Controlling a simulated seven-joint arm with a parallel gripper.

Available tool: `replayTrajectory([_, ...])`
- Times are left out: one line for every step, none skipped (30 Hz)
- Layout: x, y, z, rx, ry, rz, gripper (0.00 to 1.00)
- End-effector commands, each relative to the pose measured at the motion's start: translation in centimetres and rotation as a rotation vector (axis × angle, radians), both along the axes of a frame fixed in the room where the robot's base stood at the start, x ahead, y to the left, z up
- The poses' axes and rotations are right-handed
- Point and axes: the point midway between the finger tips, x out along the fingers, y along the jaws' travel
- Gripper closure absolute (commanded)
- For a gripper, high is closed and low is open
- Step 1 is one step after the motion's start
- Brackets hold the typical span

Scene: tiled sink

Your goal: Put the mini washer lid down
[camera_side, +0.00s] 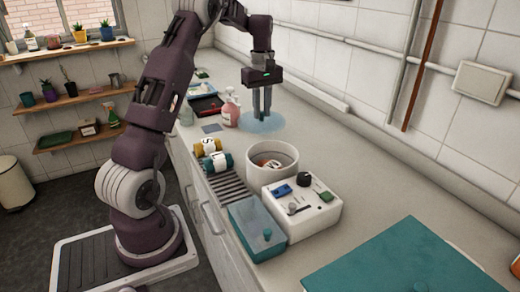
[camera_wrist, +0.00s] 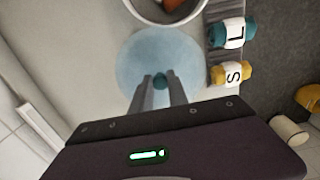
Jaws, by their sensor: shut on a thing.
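The mini washer lid (camera_side: 273,124) is a pale blue, see-through disc. In the wrist view the lid (camera_wrist: 130,62) has a small teal knob (camera_wrist: 160,80) at its middle. My gripper (camera_side: 262,114) points straight down and is shut on this knob; its fingers (camera_wrist: 159,92) show either side of it. The lid lies flat, at or very close to the countertop; I cannot tell whether it touches. The white round washer tub (camera_side: 250,161) stands open in front of the lid, with orange and white contents inside. The lid is beside the tub, not over it.
A pink soap bottle (camera_side: 231,110) stands just left of the lid. Yellow and teal rolls marked S (camera_side: 208,146) and L (camera_side: 216,162) lie left of the tub. A white control box (camera_side: 300,208) and teal bin (camera_side: 257,228) are nearer. The counter right of the lid is clear.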

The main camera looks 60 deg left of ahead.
Motion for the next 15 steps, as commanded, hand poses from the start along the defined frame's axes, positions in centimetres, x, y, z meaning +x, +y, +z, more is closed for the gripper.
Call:
replayTrajectory([0.0,1.0,-0.7,-0.001,0.0,0.001,1.0])
replayTrajectory([0.0,1.4,-1.1,-0.002,0.001,0.001,1.0])
replayTrajectory([0.0,1.7,-1.7,-0.003,0.002,0.0,1.0])
replayTrajectory([0.0,1.9,-2.4,-0.003,0.002,-0.001,1.0])
replayTrajectory([0.0,1.9,-3.2,-0.004,0.003,-0.002,1.0])
replayTrajectory([-0.1,1.9,-4.3,-0.005,0.003,-0.002,1.0])
replayTrajectory([0.0,1.9,-5.0,-0.005,0.002,-0.002,1.0])
replayTrajectory([0.0,1.9,-5.7,-0.005,0.002,-0.001,1.0])
replayTrajectory([0.0,1.9,-6.4,-0.003,0.001,-0.001,1.0])
replayTrajectory([0.0,1.9,-6.8,-0.003,0.001,-0.001,1.0])
replayTrajectory([0.0,1.9,-7.3,-0.003,0.0,-0.001,1.0])
replayTrajectory([0.0,1.9,-8.0,-0.004,0.002,-0.002,1.0])
replayTrajectory([0.0,1.9,-8.6,-0.003,0.001,-0.002,1.0])
replayTrajectory([0.0,1.8,-9.3,-0.004,0.002,-0.002,1.0])
replayTrajectory([0.0,1.9,-10.1,-0.003,0.002,-0.003,1.0])
